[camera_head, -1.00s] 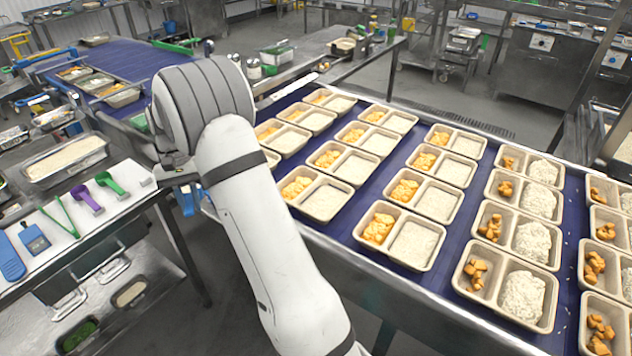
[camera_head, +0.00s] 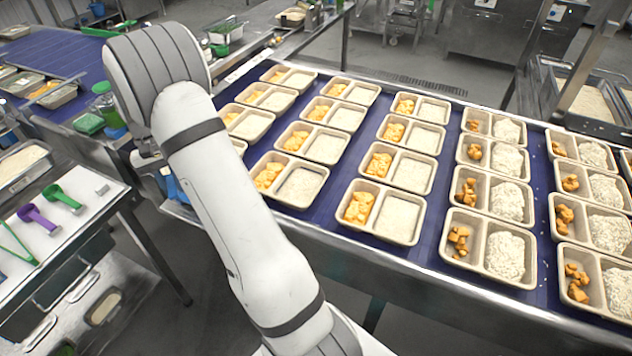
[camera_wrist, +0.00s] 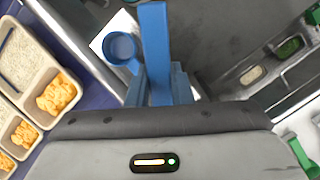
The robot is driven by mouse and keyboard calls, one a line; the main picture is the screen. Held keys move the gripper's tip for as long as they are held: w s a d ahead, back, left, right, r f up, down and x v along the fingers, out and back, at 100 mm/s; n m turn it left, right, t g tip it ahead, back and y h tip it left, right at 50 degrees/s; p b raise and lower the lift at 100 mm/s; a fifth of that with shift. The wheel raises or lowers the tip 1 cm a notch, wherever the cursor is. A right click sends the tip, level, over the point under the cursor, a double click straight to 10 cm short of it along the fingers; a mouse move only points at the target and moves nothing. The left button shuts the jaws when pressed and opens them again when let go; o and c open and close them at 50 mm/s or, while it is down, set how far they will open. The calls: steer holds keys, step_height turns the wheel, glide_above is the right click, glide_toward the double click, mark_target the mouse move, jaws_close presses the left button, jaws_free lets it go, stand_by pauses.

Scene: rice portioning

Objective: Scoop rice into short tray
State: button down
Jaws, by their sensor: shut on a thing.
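My gripper (camera_wrist: 160,88) is shut on a blue scoop (camera_wrist: 121,46) in the wrist view. In the head view my arm hides most of the gripper. Two-compartment trays stand in rows on the blue conveyor. A front tray (camera_head: 378,235) holds orange chunks and a flat layer of rice. Trays further right, such as this tray (camera_head: 487,270), hold a heaped mound. A metal rice tub (camera_head: 36,177) is at the left edge.
A purple scoop (camera_head: 38,217) and a green scoop (camera_head: 65,198) lie on the white table at left. The conveyor's metal edge (camera_head: 420,285) runs along the front of the trays. Grey floor separates table and conveyor.

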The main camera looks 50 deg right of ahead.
steer(key=s+d+f+m+h+p, duration=0.1)
steer(key=s+d, duration=0.2)
steer(key=d, duration=0.3)
steer(key=s+d+f+t+p, duration=0.1)
steer(key=s+d, duration=0.2)
steer(key=d, duration=0.3)
steer(key=s+d+f+m+h, duration=0.1)
steer(key=s+d+f, duration=0.15)
steer(key=d, duration=0.35)
steer(key=s+d+f+h, duration=0.1)
steer(key=s+d, duration=0.4)
steer(key=s, duration=0.2)
steer(key=s+d+f+h+p, duration=0.1)
steer(key=s+d, duration=0.4)
steer(key=s, duration=0.2)
steer(key=shift+s+d+f+t, duration=0.25)
steer(key=shift+s+f+t, duration=0.05)
steer(key=shift+s, duration=0.05)
steer(key=shift+h+b, duration=0.4)
steer(key=shift+b, duration=0.4)
steer(key=shift+a+r+h+b, duration=0.1)
steer(key=shift+h+b, duration=0.2)
steer(key=shift+b, duration=0.5)
